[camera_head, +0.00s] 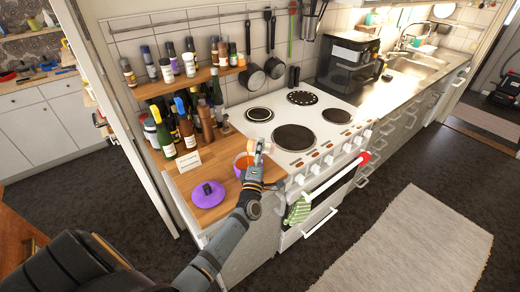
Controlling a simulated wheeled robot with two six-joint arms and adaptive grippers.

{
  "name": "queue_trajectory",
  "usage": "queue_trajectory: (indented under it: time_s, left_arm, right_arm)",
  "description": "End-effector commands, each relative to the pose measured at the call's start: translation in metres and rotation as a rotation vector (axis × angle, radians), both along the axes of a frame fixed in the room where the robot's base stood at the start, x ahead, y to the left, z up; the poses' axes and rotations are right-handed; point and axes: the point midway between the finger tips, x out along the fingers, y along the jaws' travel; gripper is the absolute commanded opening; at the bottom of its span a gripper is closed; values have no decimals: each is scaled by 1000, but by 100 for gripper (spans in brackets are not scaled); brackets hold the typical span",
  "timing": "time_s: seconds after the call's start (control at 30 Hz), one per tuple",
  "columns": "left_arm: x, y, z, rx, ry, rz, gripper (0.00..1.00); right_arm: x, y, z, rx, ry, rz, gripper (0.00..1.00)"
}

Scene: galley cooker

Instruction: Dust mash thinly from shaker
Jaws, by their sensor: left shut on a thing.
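The orange mash (242,161) shows in a small purple pot (237,172) on the wooden counter beside the cooker. My left gripper (260,153) is at the pot's right side, above the counter's edge by the cooker. It is shut on a small pale thing (266,145), which looks like the shaker; the fingers hide much of it, and its tilt is hard to tell. Part of the pot is hidden behind the gripper. My right gripper is not in view.
A purple lid (208,189) lies on the counter left of the pot. A white card (189,161) stands behind it, before several bottles (186,131). The white cooker (305,125) is to the right, its hob bare. A green striped towel (298,211) hangs in front.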

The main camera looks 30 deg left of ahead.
Motion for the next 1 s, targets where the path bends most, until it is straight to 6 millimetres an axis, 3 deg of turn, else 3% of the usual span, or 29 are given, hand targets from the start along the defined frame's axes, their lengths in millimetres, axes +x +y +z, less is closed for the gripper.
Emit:
queue_trajectory:
  time_s: [1.0]
  left_arm:
    - [0,0,-2,-82,-36,0,8]
  right_arm:
    - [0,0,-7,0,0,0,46]
